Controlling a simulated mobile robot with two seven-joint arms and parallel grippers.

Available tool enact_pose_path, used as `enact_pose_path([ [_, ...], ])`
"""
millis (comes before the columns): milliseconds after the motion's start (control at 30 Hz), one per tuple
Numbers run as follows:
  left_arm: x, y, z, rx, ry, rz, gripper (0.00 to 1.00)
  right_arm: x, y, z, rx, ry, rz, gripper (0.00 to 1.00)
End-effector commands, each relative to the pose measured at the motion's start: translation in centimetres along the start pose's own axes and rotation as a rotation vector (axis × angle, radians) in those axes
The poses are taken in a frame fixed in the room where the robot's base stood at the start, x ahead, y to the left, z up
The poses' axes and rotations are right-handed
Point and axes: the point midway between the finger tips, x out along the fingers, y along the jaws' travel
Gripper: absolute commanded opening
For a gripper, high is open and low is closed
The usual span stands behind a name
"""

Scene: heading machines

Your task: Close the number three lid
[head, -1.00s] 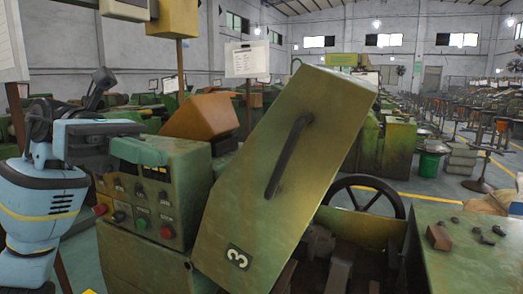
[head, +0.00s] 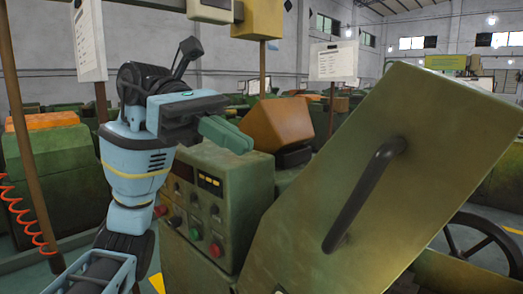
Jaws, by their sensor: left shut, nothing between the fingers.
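The number three lid (head: 400,150) is a worn green-yellow panel that stands raised and tilted, its top leaning to the right. A dark bar handle (head: 364,194) runs along its face. The number plate is out of view now. My left gripper (head: 240,142) is shut and empty, with green fingertips pointing right. It is above the control box and left of the lid, apart from the handle. My right gripper is not in view.
The green control box (head: 225,200) with buttons and a red knob stands below my left gripper. An orange-brown box (head: 278,124) sits behind it. A black handwheel (head: 485,240) is right of the lid. A post (head: 32,140) stands at the left.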

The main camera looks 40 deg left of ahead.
Motion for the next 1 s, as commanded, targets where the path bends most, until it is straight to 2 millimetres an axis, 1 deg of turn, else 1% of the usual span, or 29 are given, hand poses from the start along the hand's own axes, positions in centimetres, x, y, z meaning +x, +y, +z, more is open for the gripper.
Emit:
enact_pose_path([
  [33, 0.8, -0.1, 0.1, 0.002, -0.001, -0.003, 0.0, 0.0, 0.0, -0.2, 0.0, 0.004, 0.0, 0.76],
  [400, 7.7, -0.1, 0.2, 0.004, -0.001, -0.004, 0.0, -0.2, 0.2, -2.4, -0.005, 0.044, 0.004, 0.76],
  [600, 10.7, -0.2, 0.2, 0.002, -0.003, -0.003, 0.0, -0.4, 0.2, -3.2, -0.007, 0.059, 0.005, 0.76],
  [800, 12.2, -0.1, 0.1, -0.001, -0.001, -0.001, 0.0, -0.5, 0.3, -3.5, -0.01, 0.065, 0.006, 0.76],
  [1000, 12.5, 0.0, 0.0, -0.002, -0.002, 0.0, 0.0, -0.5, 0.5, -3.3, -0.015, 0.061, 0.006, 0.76],
])
